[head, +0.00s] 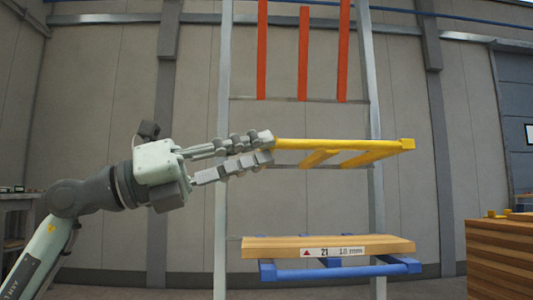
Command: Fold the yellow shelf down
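The yellow shelf (345,145) sticks out roughly level from the upright rack, in the middle of the head view. It is a frame with a front bar and slanting arms behind it. My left gripper (269,148) is at the left end of its front bar. The upper fingertip overlaps or touches that end, and the lower finger lies just below. A narrow gap shows between the fingers. The fingertips hide the bar's left end, so I cannot tell whether they grip it. My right gripper is not in view.
Above, a red shelf (303,55) stands upright against the rack. Below, a blue shelf (335,272) is level and bears wooden boards (330,246) with a label. The rack's metal posts (222,200) stand on both sides. A wooden stack (500,255) is at the lower right.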

